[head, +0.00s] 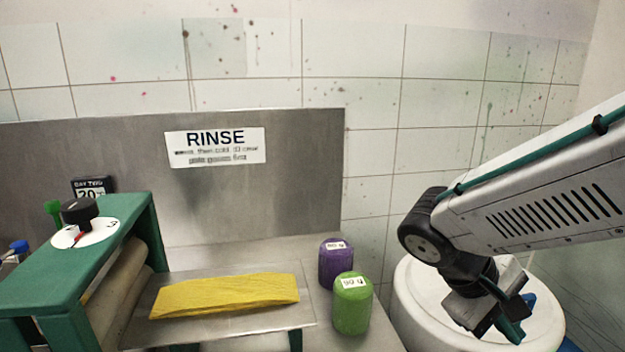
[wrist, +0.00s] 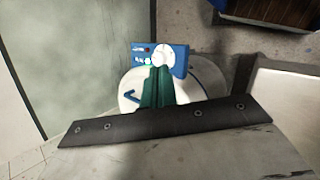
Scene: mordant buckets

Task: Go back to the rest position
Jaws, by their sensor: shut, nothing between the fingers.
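My gripper (head: 507,322) is at the lower right of the head view, in front of and above a white round bucket (head: 412,290). In the wrist view its green fingers (wrist: 157,88) are together, with nothing between them. Below them in that view are the white bucket top and a blue control box (wrist: 180,58) with a white dial. My arm reaches in from the right edge of the head view.
A green roller frame (head: 100,240) with a black knob stands at left. Its metal tray (head: 230,272) bears a folded yellow cloth (head: 225,296). A purple weight (head: 336,262) and a green weight (head: 352,305) stand right of it. A RINSE sign (head: 215,147) is on the metal splashback.

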